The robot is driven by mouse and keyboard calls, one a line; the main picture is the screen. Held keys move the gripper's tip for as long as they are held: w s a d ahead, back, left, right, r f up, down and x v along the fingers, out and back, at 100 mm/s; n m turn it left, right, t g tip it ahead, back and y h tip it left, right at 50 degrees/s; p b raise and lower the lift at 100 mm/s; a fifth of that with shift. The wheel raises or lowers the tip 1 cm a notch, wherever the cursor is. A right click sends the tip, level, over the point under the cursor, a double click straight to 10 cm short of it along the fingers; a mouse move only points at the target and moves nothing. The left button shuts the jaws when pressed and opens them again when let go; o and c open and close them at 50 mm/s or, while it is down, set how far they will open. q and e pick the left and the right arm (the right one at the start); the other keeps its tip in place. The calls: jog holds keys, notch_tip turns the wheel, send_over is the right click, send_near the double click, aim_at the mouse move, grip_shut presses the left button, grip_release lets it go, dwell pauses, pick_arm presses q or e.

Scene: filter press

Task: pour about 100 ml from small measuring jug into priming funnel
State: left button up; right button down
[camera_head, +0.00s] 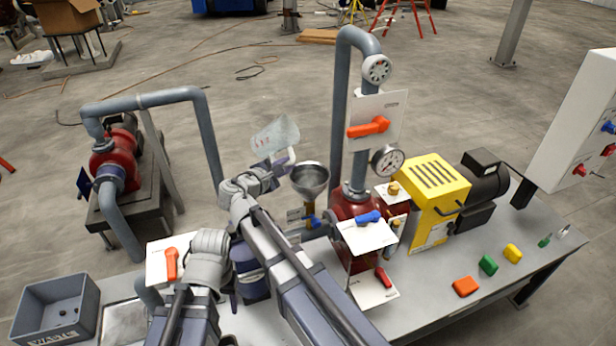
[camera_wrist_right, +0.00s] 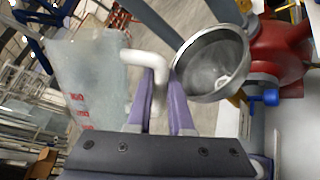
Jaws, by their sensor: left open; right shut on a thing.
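The small measuring jug (camera_head: 275,135), translucent with red markings, is held up to the upper left of the priming funnel in the head view. It looks tilted there. My right gripper (camera_head: 268,166) is shut on its white handle; in the right wrist view the purple fingers (camera_wrist_right: 160,95) grip the handle (camera_wrist_right: 150,62) beside the jug body (camera_wrist_right: 85,80). The metal priming funnel (camera_head: 310,179) is open at the top and close by, apart from the jug. It also shows in the right wrist view (camera_wrist_right: 213,65). No stream is visible. My left gripper is low at left, its fingers largely hidden by my arms.
A red pump (camera_head: 355,207) with valve plates and a gauge (camera_head: 387,160) stands right of the funnel. A tall grey pipe (camera_head: 341,110) rises behind it. A yellow guard (camera_head: 428,195) is further right. A grey waste bin (camera_head: 58,305) sits at left.

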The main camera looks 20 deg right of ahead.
jog(key=shift+s+a+n, duration=0.2)
jog(key=shift+s+n, duration=0.05)
jog(key=shift+n, duration=0.05)
pick_arm(q)
jog(key=shift+s+a+f, duration=0.15)
jog(key=shift+a, duration=0.1)
pick_arm(e)
jog(key=shift+w+d, duration=0.1)
jog(key=shift+d, duration=0.15)
jog(key=shift+a, duration=0.15)
pick_arm(q)
jog(key=shift+f, duration=0.1)
pick_arm(e)
jog(key=shift+h, duration=0.3)
dwell(0.6)
